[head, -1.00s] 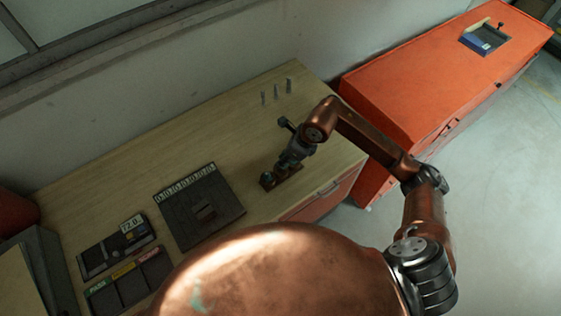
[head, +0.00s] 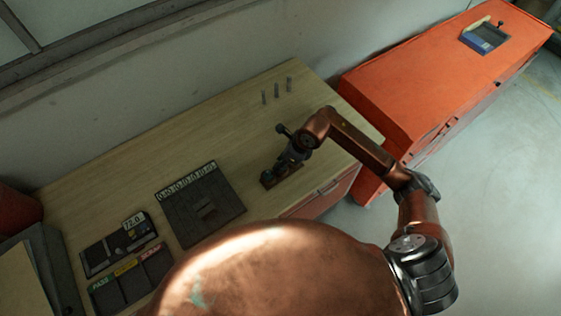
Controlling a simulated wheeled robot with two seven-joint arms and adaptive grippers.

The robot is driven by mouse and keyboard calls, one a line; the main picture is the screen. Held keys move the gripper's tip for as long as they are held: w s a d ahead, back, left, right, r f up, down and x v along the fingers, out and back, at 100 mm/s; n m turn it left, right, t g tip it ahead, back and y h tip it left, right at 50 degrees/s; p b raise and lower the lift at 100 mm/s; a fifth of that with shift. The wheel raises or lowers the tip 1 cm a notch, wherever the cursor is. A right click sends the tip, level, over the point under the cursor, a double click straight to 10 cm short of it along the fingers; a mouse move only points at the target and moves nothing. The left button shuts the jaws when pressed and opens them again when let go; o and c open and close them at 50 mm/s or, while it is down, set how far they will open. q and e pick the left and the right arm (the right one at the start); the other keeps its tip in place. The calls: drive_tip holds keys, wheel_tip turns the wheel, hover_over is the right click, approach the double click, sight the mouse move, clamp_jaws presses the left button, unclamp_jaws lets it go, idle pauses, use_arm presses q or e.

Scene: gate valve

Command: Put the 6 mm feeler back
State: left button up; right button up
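My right gripper (head: 291,157) is dark and small in the head view. It points down over a small brown block (head: 268,181) near the front right of the workbench. The gripper and wrist cover part of the block, and whether the fingers hold anything is too small and dark to tell. I cannot make out the 6 mm feeler for certain. A black board (head: 227,198) with a row of pale labels along its back edge lies left of the block. A small dark piece (head: 206,210) lies on this board. My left gripper is not in view.
Several slim grey pins (head: 277,91) stand at the bench's back right. A device with a display (head: 132,221) and a dark tray with coloured labels (head: 130,280) lie front left. A red cabinet (head: 400,85) stands right of the bench. The bench's back middle is clear.

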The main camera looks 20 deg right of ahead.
drive_tip(key=shift+o, duration=0.7)
drive_tip(key=shift+r, duration=0.15)
drive_tip(key=shift+d+r, duration=0.1)
drive_tip(key=shift+r, duration=0.2)
drive_tip(key=b+v, duration=0.2)
drive_tip(key=v, duration=0.9)
drive_tip(key=shift+s+r, duration=0.1)
drive_tip(key=shift+r, duration=0.05)
